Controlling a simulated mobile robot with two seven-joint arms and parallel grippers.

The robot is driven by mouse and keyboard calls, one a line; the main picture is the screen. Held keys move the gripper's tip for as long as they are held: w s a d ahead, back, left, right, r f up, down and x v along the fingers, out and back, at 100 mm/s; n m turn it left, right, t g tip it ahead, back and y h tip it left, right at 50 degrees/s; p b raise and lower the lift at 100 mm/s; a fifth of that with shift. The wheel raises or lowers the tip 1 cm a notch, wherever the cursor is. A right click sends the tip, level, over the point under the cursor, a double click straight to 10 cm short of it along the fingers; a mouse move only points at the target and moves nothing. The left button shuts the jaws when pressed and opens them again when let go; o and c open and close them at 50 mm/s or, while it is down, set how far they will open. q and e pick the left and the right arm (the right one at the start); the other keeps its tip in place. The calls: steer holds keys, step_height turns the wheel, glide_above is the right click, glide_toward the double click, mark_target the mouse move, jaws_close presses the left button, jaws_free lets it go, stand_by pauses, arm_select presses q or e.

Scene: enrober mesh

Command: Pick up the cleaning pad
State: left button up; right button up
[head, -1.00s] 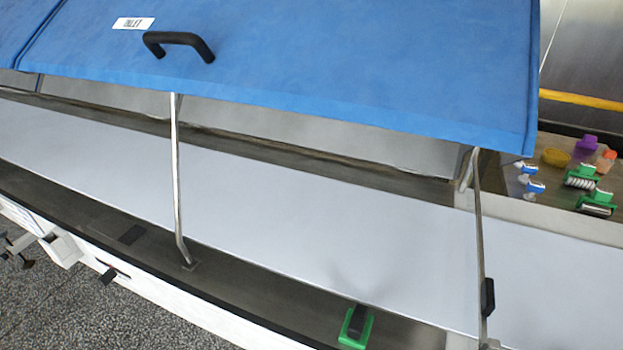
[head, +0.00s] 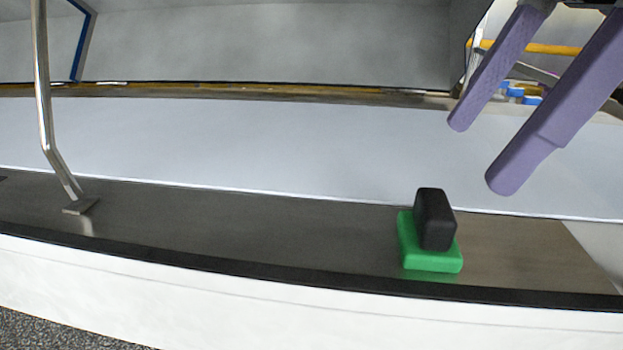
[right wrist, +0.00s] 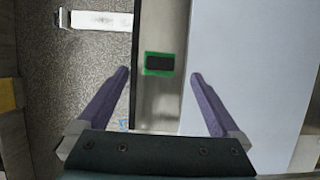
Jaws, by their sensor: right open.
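The cleaning pad has a green base (head: 431,261) and a black block handle (head: 435,218). It sits upright on the steel ledge in front of the pale belt. My right gripper (head: 482,152) comes in from the upper right of the head view, with purple fingers spread and nothing between them. In the right wrist view the pad (right wrist: 159,63) lies ahead, between the lines of the two fingers and beyond their tips. The right gripper (right wrist: 159,76) is open and apart from the pad there. My left gripper is not in view.
The steel ledge (head: 280,225) has a dark front edge above a white side panel (head: 250,295). The light belt (head: 270,150) runs behind it. A metal strut (head: 45,110) stands on the ledge at left. Small blue items (head: 525,97) show behind my right fingers.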

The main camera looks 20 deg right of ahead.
mark_target(443, 203)
steer(key=x, duration=0.3)
steer(key=shift+a+f, duration=0.15)
steer(key=x, duration=0.5)
steer(key=shift+s+d+f, duration=0.1)
steer(key=shift+d+f, duration=0.2)
steer(key=shift+d, duration=0.05)
steer(key=c, duration=1.4)
step_height(443, 203, up, 20)
steer(key=p, duration=1.4)
steer(key=shift+c, duration=0.2)
